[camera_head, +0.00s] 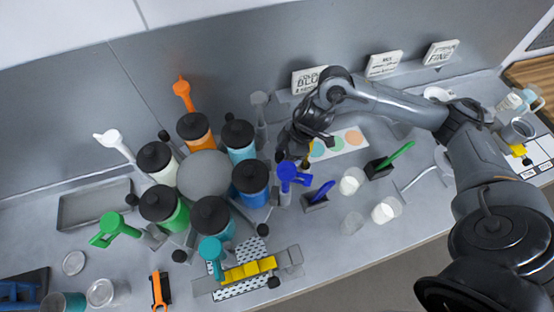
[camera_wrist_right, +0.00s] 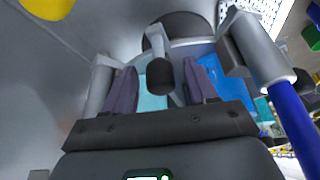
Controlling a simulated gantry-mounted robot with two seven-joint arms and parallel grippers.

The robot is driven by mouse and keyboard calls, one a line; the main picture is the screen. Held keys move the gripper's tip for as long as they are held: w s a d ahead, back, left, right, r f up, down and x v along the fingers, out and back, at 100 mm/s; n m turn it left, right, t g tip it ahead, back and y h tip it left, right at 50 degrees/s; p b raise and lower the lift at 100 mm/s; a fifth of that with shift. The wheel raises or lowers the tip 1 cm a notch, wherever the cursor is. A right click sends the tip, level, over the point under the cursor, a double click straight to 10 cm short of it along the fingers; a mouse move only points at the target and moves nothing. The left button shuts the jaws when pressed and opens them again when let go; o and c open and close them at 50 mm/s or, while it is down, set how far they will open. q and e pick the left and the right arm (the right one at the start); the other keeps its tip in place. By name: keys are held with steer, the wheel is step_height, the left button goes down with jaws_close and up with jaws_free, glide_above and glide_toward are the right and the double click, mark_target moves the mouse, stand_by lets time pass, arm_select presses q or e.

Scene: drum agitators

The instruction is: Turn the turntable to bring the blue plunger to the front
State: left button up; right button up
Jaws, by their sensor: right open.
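The turntable's grey hub (camera_head: 204,175) is ringed by black-lidded drums in orange, teal, blue, green and white. The blue plunger (camera_head: 290,174) stands beside the blue drum (camera_head: 250,184), on the right side of the ring; its blue handle also shows at the right of the right wrist view (camera_wrist_right: 292,122). My right gripper (camera_head: 287,152) is just behind the blue plunger, at the turntable's right edge. In the right wrist view its open fingers (camera_wrist_right: 159,88) lie either side of a black knob (camera_wrist_right: 160,76); contact cannot be told. My left gripper is not in view.
Orange (camera_head: 182,90), white (camera_head: 112,142), green (camera_head: 114,228), teal (camera_head: 211,250) and grey (camera_head: 260,101) plungers stand around the ring. A yellow block (camera_head: 250,269) lies at the front.

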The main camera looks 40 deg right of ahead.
mark_target(278, 162)
steer(key=shift+x, duration=2.25)
steer(key=shift+c, duration=0.3)
jaws_close()
